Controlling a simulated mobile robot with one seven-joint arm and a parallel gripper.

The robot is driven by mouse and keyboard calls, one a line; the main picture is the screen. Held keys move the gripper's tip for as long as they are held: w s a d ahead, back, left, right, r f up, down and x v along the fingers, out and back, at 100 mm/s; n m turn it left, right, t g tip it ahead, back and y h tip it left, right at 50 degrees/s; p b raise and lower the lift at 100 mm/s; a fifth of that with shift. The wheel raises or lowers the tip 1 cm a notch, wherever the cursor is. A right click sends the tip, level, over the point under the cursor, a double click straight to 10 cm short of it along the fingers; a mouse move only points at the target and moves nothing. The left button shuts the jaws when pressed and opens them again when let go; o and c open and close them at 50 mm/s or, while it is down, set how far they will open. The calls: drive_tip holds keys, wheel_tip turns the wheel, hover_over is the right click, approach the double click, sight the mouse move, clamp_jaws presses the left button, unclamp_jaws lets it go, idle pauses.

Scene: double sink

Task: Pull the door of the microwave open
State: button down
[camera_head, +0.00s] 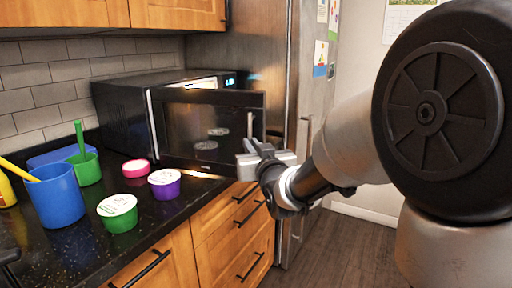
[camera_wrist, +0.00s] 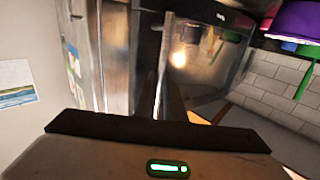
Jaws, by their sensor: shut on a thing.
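The black microwave (camera_head: 120,105) stands on the counter against the tiled wall. Its door (camera_head: 185,125) stands partly open, swung out from the left side, with a lit display showing above and behind it. The upright metal door handle (camera_head: 250,125) is near the door's right edge; it also shows in the wrist view (camera_wrist: 163,65). My gripper (camera_head: 253,148) is at the handle's lower part and shut on it. The fingertips are hard to make out in both views.
A steel fridge (camera_head: 262,50) stands close on the right. Drawers (camera_head: 240,230) lie below.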

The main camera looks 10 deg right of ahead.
drive_tip(key=shift+s+a+r+y, duration=0.1)
drive_tip(key=shift+a+r+y, duration=0.1)
drive_tip(key=shift+a, duration=0.4)
drive_tip(key=shift+s+a+r+y, duration=0.1)
drive_tip(key=shift+a+r, duration=0.1)
drive_tip(key=shift+a, duration=0.4)
drive_tip(key=c, duration=1.9)
unclamp_jaws()
drive_tip(key=shift+a+f, duration=0.15)
drive_tip(key=shift+a, duration=0.1)
drive_tip(key=shift+o, duration=0.2)
drive_tip(key=shift+w+f, duration=0.1)
drive_tip(key=shift+d+f, duration=0.1)
drive_tip(key=shift+d, duration=0.3)
